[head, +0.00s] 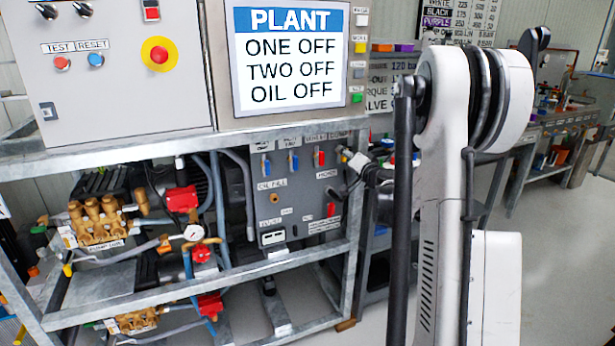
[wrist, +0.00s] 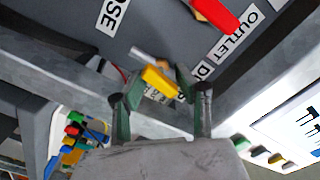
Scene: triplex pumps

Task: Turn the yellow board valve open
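The yellow valve handle (wrist: 160,82) shows in the wrist view, below a grey board with labels, with a pale metal piece at its upper left. My gripper (wrist: 156,88) has its two green-grey fingers apart, one on each side of the handle. The right fingertip looks close to the handle; I cannot tell whether it touches. In the head view my gripper (head: 366,168) is at the right edge of the valve board (head: 290,205), where a small yellowish bit shows; the handle there is mostly hidden.
A red handle (wrist: 216,12) sits above the OUTLET label in the wrist view. The board also carries blue and red valves (head: 293,161). A galvanised frame (head: 190,300) surrounds the pumps and crosses close to my fingers. A bench (head: 560,122) stands behind at right, with open floor before it.

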